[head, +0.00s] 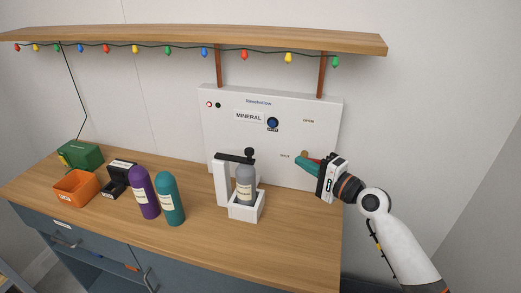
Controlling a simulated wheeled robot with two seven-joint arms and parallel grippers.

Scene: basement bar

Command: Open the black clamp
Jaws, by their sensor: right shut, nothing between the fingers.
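The black clamp (234,156) is a dark bar with a round knob at its right end. It lies roughly level from the top of a white post (222,184) across the top of a grey bottle (245,186), so it looks closed over it. The bottle stands upright in a white square holder (247,213). My right gripper (306,166) comes in from the right, in front of the white panel's right part, well to the right of the clamp. It is shut and empty. My left gripper is out of view.
The white panel (228,125) behind carries a blue knob (272,123) and labels. Purple (144,193) and teal (169,199) bottles, an orange bin (76,188) and a green box (82,154) stand left on the wooden counter (205,243). A shelf hangs above.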

